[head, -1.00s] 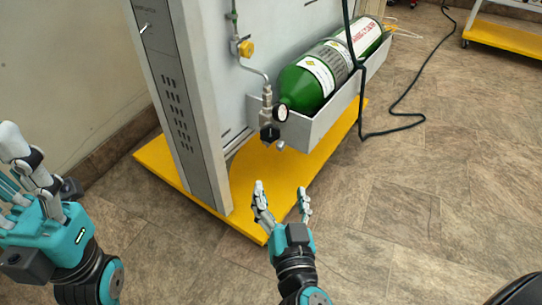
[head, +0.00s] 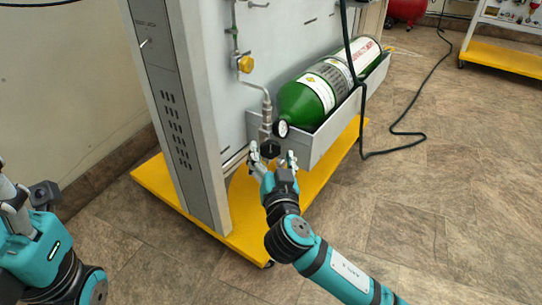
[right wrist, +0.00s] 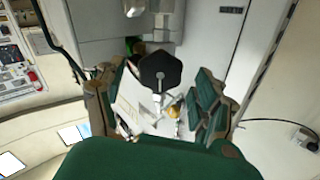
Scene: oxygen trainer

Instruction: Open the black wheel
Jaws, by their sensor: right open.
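The black wheel (head: 270,149) is a small dark knob on the valve below the gauge, at the near end of the green cylinder (head: 303,102). My right gripper (head: 273,158) is open just below and in front of it, with one finger on each side in the head view. In the right wrist view the black wheel (right wrist: 160,70) shows as a dark lobed disc beyond and between the open fingers (right wrist: 160,105). I cannot tell whether they touch it.
The cylinder lies in a grey tray (head: 318,142) on the panel. A round gauge (head: 282,129) sits right beside the wheel. A yellow base (head: 245,222) lies below. A dark hose (head: 392,150) hangs to the floor at right.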

